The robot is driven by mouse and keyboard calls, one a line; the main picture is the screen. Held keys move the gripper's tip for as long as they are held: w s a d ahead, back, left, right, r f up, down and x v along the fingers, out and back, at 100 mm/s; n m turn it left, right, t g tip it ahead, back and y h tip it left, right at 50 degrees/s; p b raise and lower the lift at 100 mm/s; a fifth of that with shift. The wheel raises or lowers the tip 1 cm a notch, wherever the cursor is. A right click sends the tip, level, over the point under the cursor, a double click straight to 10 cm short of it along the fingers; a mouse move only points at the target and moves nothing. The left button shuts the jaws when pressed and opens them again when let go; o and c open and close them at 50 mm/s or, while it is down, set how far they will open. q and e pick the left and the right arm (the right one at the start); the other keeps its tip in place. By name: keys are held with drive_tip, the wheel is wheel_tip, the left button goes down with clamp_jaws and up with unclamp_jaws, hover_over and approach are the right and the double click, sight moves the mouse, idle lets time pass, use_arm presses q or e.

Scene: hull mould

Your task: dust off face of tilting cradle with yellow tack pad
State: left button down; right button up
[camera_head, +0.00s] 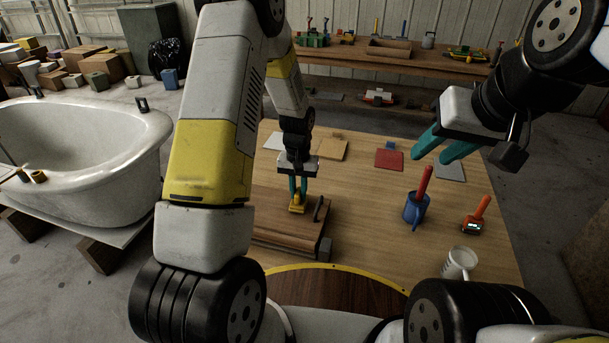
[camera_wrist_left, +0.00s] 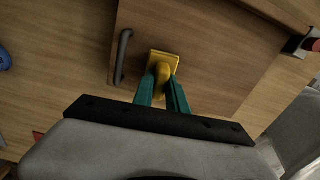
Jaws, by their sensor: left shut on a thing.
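The tilting cradle (camera_head: 277,235) is a brown wooden board at the near left of the table, with a dark bar handle (camera_head: 319,209) on its face. Its face (camera_wrist_left: 205,35) fills the upper middle of the left wrist view, with the handle (camera_wrist_left: 123,56) on the left. My left gripper (camera_head: 298,188) is shut on the yellow tack pad (camera_head: 297,204). The pad (camera_wrist_left: 164,62) is at the cradle's face, right of the handle in the wrist view; firm contact cannot be told. My right gripper (camera_head: 445,150) is raised above the table's right side, teal fingers apart and empty.
On the table are a blue mug (camera_head: 416,209) with a red-handled tool, an orange-handled device (camera_head: 474,222), a white mug (camera_head: 460,263), a red sheet (camera_head: 389,160) and a tan sheet (camera_head: 333,150). A bathtub (camera_head: 90,150) stands left. A workbench (camera_head: 390,58) stands behind.

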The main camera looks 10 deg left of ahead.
use_arm(q)
wheel_tip(320, 180, up, 6)
drive_tip(key=shift+w+f, duration=0.15)
drive_tip(key=shift+f, duration=0.1)
drive_tip(key=shift+r, duration=0.45)
drive_tip(key=shift+a, duration=0.1)
